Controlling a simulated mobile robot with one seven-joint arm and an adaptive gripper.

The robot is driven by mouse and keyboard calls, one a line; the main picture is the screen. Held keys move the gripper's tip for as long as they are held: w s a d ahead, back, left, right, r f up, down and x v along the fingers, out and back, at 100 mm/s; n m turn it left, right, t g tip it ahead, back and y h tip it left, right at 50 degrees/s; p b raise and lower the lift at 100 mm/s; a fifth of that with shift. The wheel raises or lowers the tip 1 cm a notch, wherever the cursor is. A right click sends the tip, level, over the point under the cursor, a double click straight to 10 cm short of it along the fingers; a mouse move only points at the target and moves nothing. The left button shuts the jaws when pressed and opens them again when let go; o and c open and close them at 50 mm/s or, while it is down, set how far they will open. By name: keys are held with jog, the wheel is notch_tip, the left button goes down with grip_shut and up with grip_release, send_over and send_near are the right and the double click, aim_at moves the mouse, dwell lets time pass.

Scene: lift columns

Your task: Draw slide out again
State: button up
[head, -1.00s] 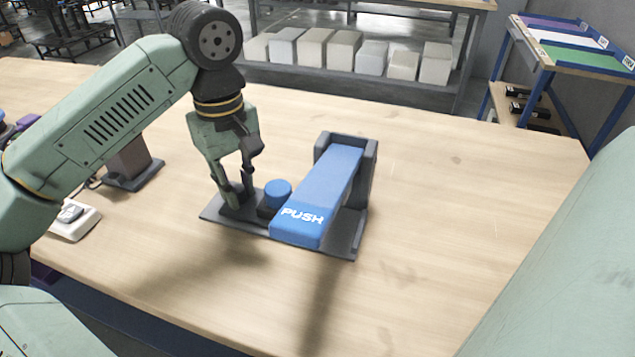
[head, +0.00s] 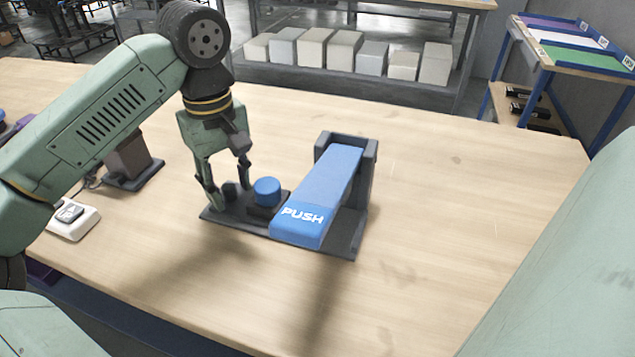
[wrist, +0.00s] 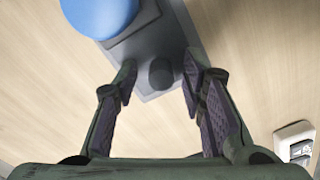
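The device is a dark grey base plate (head: 342,240) on the table, with a blue lever marked PUSH (head: 320,195) sloping across its right part. A blue round knob (head: 267,190) stands on a dark block just left of the lever. It also shows at the top of the wrist view (wrist: 100,12). A short dark peg (wrist: 160,72) rises near the plate's left end. My gripper (head: 228,182) points down over that end. In the wrist view, my gripper's fingers (wrist: 160,78) are apart, one on each side of the peg, with gaps visible.
A white switch box (head: 73,220) and a dark stand (head: 130,165) are on the table at left. The wooden table (head: 470,220) is clear to the right of the device. A shelf with pale blocks (head: 343,50) stands behind.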

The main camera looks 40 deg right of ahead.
jog(key=shift+r+p, duration=2)
jog(key=shift+r, duration=1.05)
